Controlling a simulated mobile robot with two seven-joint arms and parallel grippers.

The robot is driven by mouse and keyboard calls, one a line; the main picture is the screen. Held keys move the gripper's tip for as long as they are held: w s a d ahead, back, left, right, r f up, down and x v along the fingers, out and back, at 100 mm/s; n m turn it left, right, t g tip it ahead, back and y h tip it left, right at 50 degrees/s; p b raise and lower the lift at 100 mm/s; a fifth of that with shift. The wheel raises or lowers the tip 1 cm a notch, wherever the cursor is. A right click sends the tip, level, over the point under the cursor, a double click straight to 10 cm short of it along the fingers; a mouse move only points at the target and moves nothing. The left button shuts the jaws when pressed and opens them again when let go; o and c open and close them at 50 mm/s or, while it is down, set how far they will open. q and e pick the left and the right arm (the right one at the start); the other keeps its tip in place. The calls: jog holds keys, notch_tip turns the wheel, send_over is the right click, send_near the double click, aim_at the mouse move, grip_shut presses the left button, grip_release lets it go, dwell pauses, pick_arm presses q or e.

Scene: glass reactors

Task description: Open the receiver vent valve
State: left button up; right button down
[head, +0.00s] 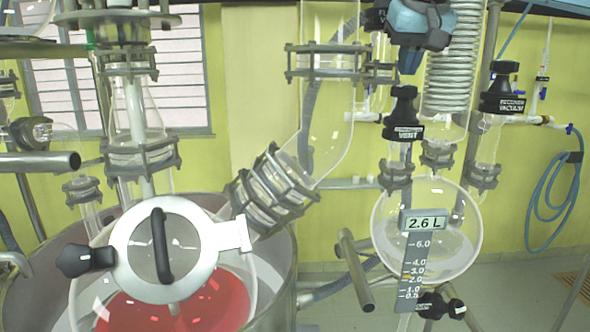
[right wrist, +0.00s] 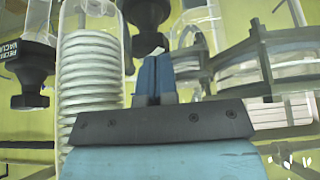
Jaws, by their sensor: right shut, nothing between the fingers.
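The receiver vent valve (head: 404,103) is a black knob with a "VENT" label, on a glass neck above the round receiver flask (head: 428,225) in the head view. My right gripper (head: 410,66) comes down from the top, just above this knob. In the right wrist view its blue fingers (right wrist: 153,78) are together with nothing between them. A black knob (right wrist: 148,28), apparently the vent valve, is just beyond the fingertips there; I cannot tell whether they touch it. My left gripper is not in view.
The black receiver vacuum valve (head: 502,92) stands to the right, past the glass coil condenser (head: 454,60). It also shows in the wrist view (right wrist: 31,75). A large reactor (head: 165,265) with red liquid stands left. The flask's display (head: 424,223) reads 2.6 L.

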pick_arm(q)
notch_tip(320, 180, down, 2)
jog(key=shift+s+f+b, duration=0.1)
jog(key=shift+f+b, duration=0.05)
jog(key=shift+b, duration=0.3)
pick_arm(e)
notch_tip(320, 180, down, 4)
jog(key=shift+r, duration=0.25)
pick_arm(q)
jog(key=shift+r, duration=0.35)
jog(key=shift+p, duration=0.3)
pick_arm(e)
jog(key=shift+d, duration=0.1)
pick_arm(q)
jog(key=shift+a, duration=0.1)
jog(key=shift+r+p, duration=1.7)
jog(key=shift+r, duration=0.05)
pick_arm(e)
jog(key=shift+d+r, duration=0.1)
jog(key=shift+d, duration=1.45)
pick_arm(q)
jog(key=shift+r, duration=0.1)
pick_arm(e)
jog(key=shift+d, duration=0.2)
